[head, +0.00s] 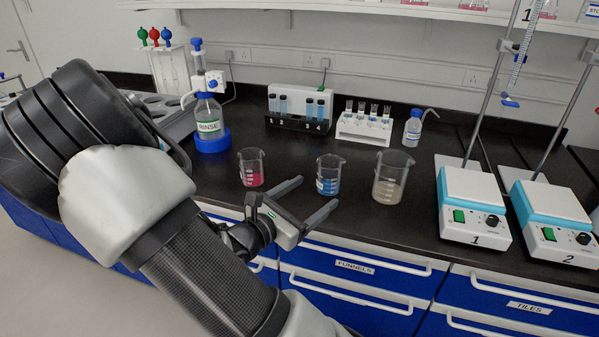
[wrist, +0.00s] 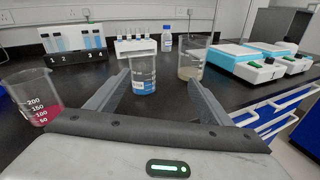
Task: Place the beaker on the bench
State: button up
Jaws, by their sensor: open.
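Three beakers stand upright on the black bench (head: 350,215). One with red liquid (head: 251,168) is at left, one with blue liquid (head: 328,175) is in the middle, and a larger one with cloudy pale liquid (head: 392,177) is at right. My gripper (head: 318,197) is open and empty at the bench's front edge, in front of the blue beaker. In the wrist view the blue beaker (wrist: 144,76) shows between the far ends of the fingers (wrist: 146,85). The red beaker (wrist: 34,95) is left of the fingers and the pale beaker (wrist: 192,58) is beyond them to the right.
A RINSE bottle (head: 210,120) stands at the back left. Behind the beakers are a numbered cuvette rack (head: 300,122), a white vial rack (head: 364,128) and a wash bottle (head: 413,128). Hotplates 1 (head: 472,205) and 2 (head: 548,215) with stands are at right.

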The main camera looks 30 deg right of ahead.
jog(key=w+n+t, duration=0.1)
jog(key=w+f+n+t, duration=0.1)
jog(key=w+n, duration=0.1)
jog(key=shift+w+a+f+t+b, duration=0.1)
jog(key=shift+w+a+t+b, duration=0.05)
jog(key=shift+t+b, duration=0.15)
jog(key=b, duration=0.2)
send_near(335, 159)
jog(key=x, duration=0.3)
jog(key=shift+w+f, duration=0.25)
jog(key=x, duration=0.1)
jog(key=b+x, duration=0.1)
jog(key=x, duration=0.3)
jog(key=shift+s+d+b, duration=0.2)
jog(key=shift+d+b, duration=0.1)
jog(key=shift+b, duration=0.1)
jog(key=shift+w+d+r, duration=0.15)
jog(key=shift+w+d, duration=0.15)
jog(key=shift+d, duration=0.2)
jog(key=c, duration=1.3)
